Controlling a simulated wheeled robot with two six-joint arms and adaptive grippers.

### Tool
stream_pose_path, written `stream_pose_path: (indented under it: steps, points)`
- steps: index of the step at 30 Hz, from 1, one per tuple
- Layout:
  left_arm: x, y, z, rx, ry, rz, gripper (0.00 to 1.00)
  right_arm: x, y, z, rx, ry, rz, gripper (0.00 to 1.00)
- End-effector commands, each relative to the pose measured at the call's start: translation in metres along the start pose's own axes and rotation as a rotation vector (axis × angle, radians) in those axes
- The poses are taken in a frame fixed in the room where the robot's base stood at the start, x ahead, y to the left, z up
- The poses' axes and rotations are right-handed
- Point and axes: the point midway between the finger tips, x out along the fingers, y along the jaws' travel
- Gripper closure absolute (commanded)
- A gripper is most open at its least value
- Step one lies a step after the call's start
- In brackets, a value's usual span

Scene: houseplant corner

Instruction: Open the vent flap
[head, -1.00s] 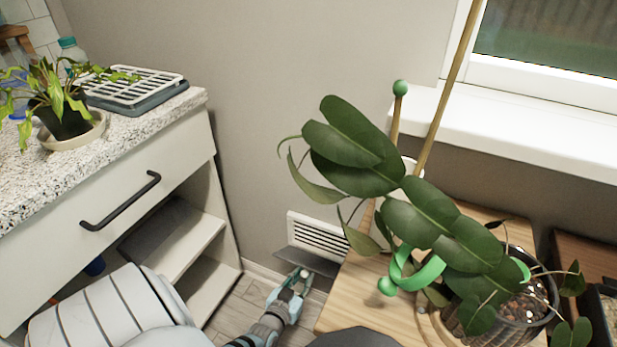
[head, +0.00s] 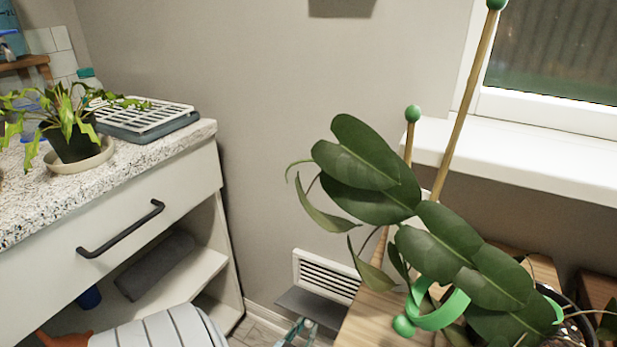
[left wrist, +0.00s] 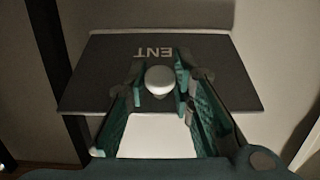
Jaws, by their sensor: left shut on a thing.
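The white vent grille (head: 326,276) is low on the wall, left of the wooden plant stand. Its dark grey flap (head: 312,306) is tilted outward from the wall below the slats, which show uncovered. In the left wrist view the flap (left wrist: 95,78) is a flat panel with pale letters, partly covered by my fingers. My left gripper (head: 300,326) is at the flap's front edge, cut by the bottom of the head view. In the left wrist view it (left wrist: 161,84) is shut on a pale round knob (left wrist: 160,76) on the flap. My right gripper is not seen.
A leafy plant (head: 440,240) with green clips on poles leans over the wooden stand (head: 370,322) right of the vent. A white cabinet with a dark handle (head: 120,232) and open shelves stands left. A narrow floor strip lies between.

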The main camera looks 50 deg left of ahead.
Motion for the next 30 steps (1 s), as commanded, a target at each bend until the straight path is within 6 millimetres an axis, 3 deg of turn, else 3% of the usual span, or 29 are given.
stream_pose_path:
  steps: [1,2,6,17,27,30]
  points:
    - [0.0,0.001,0.002,0.0,-0.007,0.001,1.0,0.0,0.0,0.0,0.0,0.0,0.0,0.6]
    - [0.0,0.001,0.002,0.0,-0.007,0.001,0.77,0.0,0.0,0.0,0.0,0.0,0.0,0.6]
    - [0.0,0.0,0.002,0.0,-0.006,0.0,0.58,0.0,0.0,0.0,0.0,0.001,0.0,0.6]
    - [-0.009,0.0,0.002,0.0,-0.005,0.001,0.58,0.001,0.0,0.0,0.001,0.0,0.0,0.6]
    - [-0.095,0.001,0.001,-0.001,-0.006,0.0,0.58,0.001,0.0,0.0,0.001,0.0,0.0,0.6]
    - [-0.112,0.001,0.001,0.0,-0.006,0.002,0.58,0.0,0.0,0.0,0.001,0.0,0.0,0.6]
